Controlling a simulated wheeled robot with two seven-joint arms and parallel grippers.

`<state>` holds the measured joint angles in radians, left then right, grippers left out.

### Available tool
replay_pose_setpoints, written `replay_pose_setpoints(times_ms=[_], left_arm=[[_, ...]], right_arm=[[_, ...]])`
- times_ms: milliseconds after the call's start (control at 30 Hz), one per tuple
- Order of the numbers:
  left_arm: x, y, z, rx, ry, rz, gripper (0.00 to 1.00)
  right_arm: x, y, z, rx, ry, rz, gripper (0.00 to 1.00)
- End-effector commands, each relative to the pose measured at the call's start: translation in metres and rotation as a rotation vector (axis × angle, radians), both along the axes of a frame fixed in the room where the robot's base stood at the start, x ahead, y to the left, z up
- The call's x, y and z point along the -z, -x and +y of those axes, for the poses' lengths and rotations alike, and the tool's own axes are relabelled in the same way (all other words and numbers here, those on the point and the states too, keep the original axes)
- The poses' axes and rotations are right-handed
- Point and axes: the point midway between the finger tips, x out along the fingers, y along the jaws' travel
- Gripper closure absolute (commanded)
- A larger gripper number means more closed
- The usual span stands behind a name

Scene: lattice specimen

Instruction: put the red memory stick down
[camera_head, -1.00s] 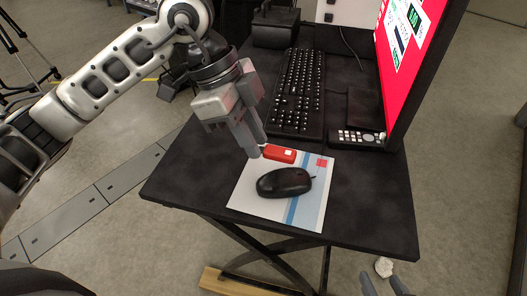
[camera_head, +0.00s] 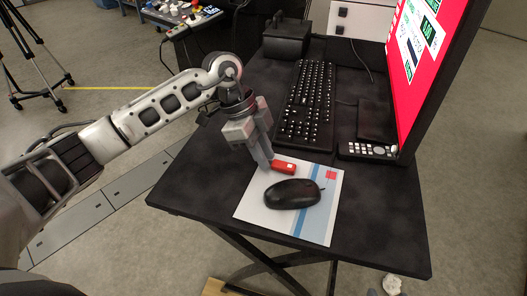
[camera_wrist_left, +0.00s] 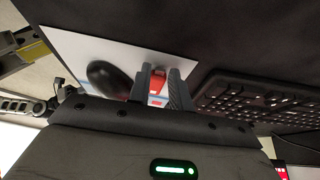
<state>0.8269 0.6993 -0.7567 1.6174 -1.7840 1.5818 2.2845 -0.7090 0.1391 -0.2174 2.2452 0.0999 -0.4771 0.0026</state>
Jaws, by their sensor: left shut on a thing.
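The red memory stick (camera_head: 284,168) is at the top edge of the white and blue mouse pad (camera_head: 251,204), close above the black mouse (camera_head: 292,194). My left gripper (camera_head: 266,167) is shut on the left end of the stick and points down at the pad. In the left wrist view the red stick (camera_wrist_left: 157,76) shows between the two fingers of my left gripper (camera_wrist_left: 158,82). I cannot tell whether the stick touches the pad or hangs just above it. My right gripper is not visible in the head view now.
A black keyboard (camera_head: 306,100) lies behind the pad. A monitor (camera_head: 419,60) with a red screen stands at the right, with a small keypad device (camera_head: 367,151) at its foot. The black table (camera_head: 190,190) is bare left of the pad and at its front right.

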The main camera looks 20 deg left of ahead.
Motion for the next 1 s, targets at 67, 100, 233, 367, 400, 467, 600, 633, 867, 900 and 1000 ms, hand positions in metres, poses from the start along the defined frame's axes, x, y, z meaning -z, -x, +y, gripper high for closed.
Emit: replay_pose_setpoints(times_ms=[67, 100, 233, 367, 400, 467, 600, 633, 867, 900, 1000], left_arm=[[-0.001, 0.0, 0.0, 0.0, 0.001, -0.001, 1.0], [-0.001, 0.0, 0.0, 0.0, 0.001, -0.001, 1.0], [0.001, 0.0, 0.0, 0.0, 0.001, 0.0, 1.0], [0.002, 0.0, 0.0, 0.0, 0.001, -0.001, 0.6], [0.002, 0.0, 0.0, 0.0, 0.001, -0.001, 0.58], [0.002, 0.0, 0.0, 0.0, 0.001, -0.001, 0.58], [0.002, 0.0, 0.0, 0.0, 0.001, -0.001, 0.58], [0.002, 0.0, 0.0, 0.0, 0.001, -0.001, 0.58], [-0.019, -0.001, 0.007, -0.002, 0.001, -0.004, 0.58], [-0.026, -0.001, 0.011, -0.002, 0.0, -0.005, 0.58], [-0.047, -0.001, 0.02, -0.003, 0.0, -0.005, 0.58]], right_arm=[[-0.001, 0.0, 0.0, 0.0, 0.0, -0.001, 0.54], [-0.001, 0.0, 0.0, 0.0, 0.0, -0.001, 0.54], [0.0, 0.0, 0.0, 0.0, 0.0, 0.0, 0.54], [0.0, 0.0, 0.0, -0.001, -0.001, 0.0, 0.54], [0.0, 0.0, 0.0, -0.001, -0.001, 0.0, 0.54], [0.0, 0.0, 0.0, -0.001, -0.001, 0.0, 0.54], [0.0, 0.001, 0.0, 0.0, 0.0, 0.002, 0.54], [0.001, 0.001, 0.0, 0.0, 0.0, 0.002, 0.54], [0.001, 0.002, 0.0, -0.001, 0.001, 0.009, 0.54], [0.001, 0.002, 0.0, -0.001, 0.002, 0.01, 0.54], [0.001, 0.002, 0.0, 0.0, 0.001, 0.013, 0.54]])
